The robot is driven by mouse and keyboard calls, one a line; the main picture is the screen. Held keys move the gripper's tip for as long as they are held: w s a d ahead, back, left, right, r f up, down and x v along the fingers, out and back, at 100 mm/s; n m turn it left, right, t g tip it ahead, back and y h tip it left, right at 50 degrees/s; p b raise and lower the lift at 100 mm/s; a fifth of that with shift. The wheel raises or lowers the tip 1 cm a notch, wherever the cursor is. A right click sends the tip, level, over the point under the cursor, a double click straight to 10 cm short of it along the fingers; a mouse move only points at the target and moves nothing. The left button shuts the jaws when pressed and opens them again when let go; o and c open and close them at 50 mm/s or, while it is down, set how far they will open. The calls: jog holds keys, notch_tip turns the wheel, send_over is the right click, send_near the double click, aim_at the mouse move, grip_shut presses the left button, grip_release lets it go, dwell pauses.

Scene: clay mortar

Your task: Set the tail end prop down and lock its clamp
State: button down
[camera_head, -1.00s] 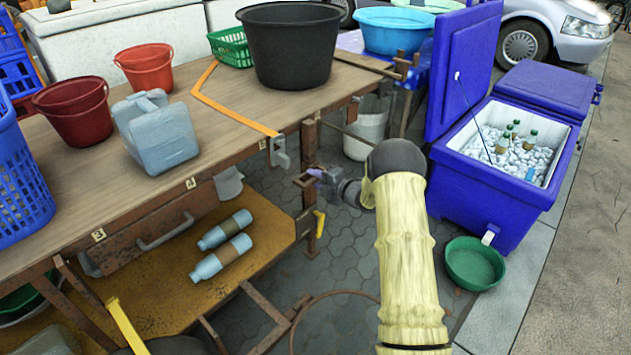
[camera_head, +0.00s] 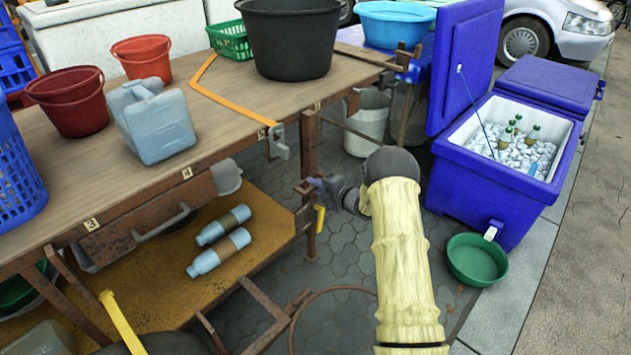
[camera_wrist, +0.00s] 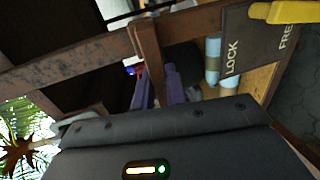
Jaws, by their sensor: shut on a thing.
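The tail end prop (camera_head: 309,150) is a rusty brown upright under the table's near right corner. My gripper (camera_head: 328,186) is beside it on the right in the head view. In the wrist view, its two purple fingers (camera_wrist: 154,90) are closed around a narrow rusty piece of the prop (camera_wrist: 149,50). The yellow clamp lever (camera_head: 319,218) hangs low by the prop. In the wrist view, the lever (camera_wrist: 283,12) is by the FREE end of a dark plate (camera_wrist: 255,40) marked LOCK and FREE. I cannot tell whether the prop's foot touches the paving.
The wooden table (camera_head: 205,115) carries buckets, a grey jug (camera_head: 155,120) and a black tub (camera_head: 285,40). Two bottles (camera_head: 220,252) lie on its lower shelf. A blue cooler (camera_head: 490,185) and a green bowl (camera_head: 477,262) stand to the right. Paving around the prop is clear.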

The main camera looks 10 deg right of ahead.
notch_tip(320, 180, down, 5)
jog(key=shift+r+b, duration=0.15)
jog(key=shift+b, duration=0.65)
jog(key=c, duration=1.5)
grip_release()
jog(key=p+v, duration=0.5)
jog(key=v, duration=1.2)
jog(key=shift+s+d+r, duration=0.1)
jog(key=shift+s+d, duration=0.05)
jog(key=shift+s, duration=0.1)
